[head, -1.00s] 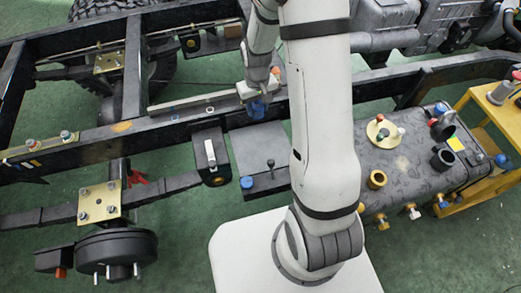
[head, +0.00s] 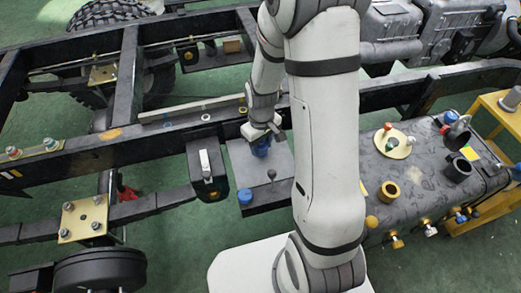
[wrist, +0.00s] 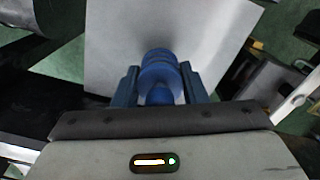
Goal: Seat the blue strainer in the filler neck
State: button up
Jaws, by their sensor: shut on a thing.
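The blue strainer (head: 261,148) is in my gripper (head: 262,134), above a flat grey box top (head: 235,158) left of my arm. In the wrist view the strainer (wrist: 160,72) sits between the two blue-grey fingers of my gripper (wrist: 165,85), which are shut on it. Its lower end is hard to see. The dark tank (head: 420,198) stands to the right of my arm, well apart from the gripper. A black round neck (head: 458,169) and a brass ring-shaped neck (head: 389,191) stand on its top; I cannot tell which is the filler neck.
A blue cap (head: 245,196) sits at the grey box's front left, near a small lever. The black frame rail (head: 150,145) runs behind. A yellow stand (head: 505,115) is at right.

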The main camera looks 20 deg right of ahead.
jog(key=shift+f, duration=1.2)
jog(key=shift+f+b, duration=0.25)
jog(key=shift+b, duration=0.05)
jog(key=o, duration=1)
jog(key=shift+r, duration=0.1)
jog(key=shift+c, duration=0.2)
